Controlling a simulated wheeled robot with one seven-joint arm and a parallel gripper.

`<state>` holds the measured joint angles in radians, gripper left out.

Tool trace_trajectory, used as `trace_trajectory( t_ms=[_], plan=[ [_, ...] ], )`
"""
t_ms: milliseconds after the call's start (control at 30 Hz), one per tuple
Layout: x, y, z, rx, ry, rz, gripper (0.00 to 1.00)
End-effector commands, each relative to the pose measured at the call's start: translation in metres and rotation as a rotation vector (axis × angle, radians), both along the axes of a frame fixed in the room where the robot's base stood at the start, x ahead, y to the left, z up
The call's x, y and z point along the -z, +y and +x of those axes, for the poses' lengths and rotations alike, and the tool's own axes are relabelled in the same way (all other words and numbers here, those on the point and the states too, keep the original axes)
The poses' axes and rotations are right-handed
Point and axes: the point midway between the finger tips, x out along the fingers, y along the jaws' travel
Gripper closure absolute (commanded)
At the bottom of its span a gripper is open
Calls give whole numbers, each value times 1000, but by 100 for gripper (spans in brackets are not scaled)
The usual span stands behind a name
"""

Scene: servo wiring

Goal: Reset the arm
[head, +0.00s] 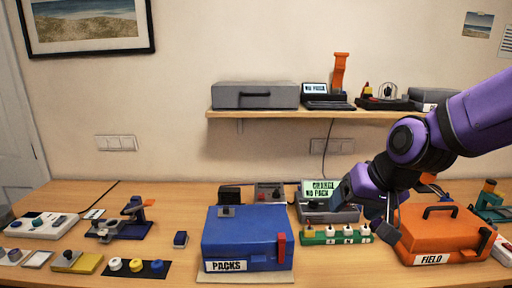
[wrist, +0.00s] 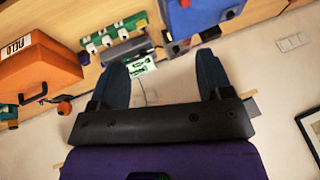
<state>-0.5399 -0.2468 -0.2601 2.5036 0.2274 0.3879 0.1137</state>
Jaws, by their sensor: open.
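My purple arm reaches in from the right in the head view. My gripper (head: 382,212) is above the table, between the green strip and the orange case, with part of it hidden behind my own arm. In the wrist view my gripper (wrist: 160,80) shows two dark blue fingers spread apart. Nothing is between them but the view of the wall and table behind.
An orange FIELD case (head: 440,238) stands close by on the right. A green strip with white knobs (head: 335,237) and a grey device with a lit screen (head: 325,210) stand left of the gripper. A blue PACKS case (head: 245,240) is further left. A shelf (head: 300,113) hangs behind.

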Motion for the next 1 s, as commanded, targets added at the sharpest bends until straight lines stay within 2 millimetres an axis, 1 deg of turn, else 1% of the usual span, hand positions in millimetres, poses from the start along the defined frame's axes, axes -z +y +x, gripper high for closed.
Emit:
trace_trajectory(
  t_ms=[33, 200, 367, 500, 600, 733, 833, 1000],
  plan=[
    [-11, -11, -7, 1, -9, -3, 28],
    [-38, -40, -34, -10, -22, -40, 28],
    [-59, -67, -64, -9, -32, -97, 28],
    [-74, -87, -93, 2, -38, -160, 28],
    [-82, -97, -112, 14, -37, -207, 28],
    [-87, -106, -131, 28, -32, -254, 28],
    [-89, -109, -139, 35, -28, -275, 28],
    [-90, -111, -142, 38, -25, -285, 28]
  ],
)
